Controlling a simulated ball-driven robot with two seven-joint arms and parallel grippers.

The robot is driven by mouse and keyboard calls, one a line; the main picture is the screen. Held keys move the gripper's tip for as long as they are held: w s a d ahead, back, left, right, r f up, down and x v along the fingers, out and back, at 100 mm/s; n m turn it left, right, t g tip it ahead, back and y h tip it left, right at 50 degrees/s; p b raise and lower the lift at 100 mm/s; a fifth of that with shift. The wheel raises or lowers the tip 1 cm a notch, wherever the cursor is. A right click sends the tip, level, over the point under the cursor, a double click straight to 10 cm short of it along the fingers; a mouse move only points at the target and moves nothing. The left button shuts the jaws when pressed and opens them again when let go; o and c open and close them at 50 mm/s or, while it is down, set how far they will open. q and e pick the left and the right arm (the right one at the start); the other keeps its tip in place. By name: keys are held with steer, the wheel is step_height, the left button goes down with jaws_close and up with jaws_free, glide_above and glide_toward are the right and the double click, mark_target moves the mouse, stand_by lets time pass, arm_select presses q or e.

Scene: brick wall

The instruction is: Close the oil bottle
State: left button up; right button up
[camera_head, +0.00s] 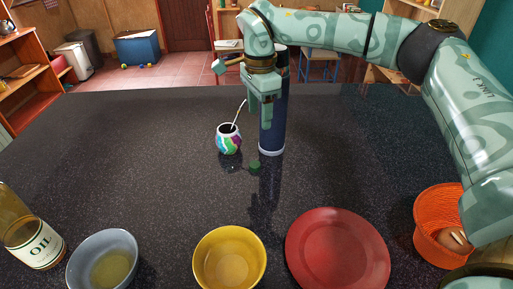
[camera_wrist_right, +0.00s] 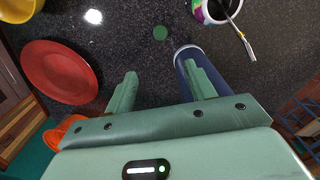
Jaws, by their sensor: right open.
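The oil bottle (camera_head: 35,240) stands at the lower left of the table in the head view, with a white OIL label; its top is cut off by the picture edge. A small dark green piece (camera_head: 255,167), perhaps the bottle's cap, lies on the table near the middle. It shows as a green disc (camera_wrist_right: 160,33) in the right wrist view, beyond the fingertips. My right gripper (camera_head: 266,120) is open and empty above the table, behind the green piece in the head view. Its two spread fingers also show in the wrist view (camera_wrist_right: 161,69). My left gripper is not in view.
A dark blue cylinder (camera_head: 273,135) stands close beside my right gripper. A colourful cup (camera_head: 229,142) with a straw is left of it. A grey bowl (camera_head: 77,270), yellow bowl (camera_head: 203,265), red plate (camera_head: 338,250) and orange basket (camera_head: 428,225) line the near edge. The left middle table is clear.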

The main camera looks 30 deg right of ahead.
steer(key=b, duration=0.3)
glide_above(256, 163)
step_height(256, 163, down, 10)
steer(key=shift+s+f, duration=0.1)
steer(key=shift+f, duration=0.1)
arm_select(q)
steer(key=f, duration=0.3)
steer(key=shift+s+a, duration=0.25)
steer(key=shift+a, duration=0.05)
arm_select(e)
steer(key=shift+f, duration=0.25)
step_height(256, 163, down, 5)
steer(key=shift+f+b, duration=0.2)
steer(key=shift+b, duration=0.65)
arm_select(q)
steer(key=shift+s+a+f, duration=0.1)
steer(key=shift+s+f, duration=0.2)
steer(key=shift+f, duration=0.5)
arm_select(e)
steer(key=shift+r, duration=0.1)
steer(key=c, duration=1)
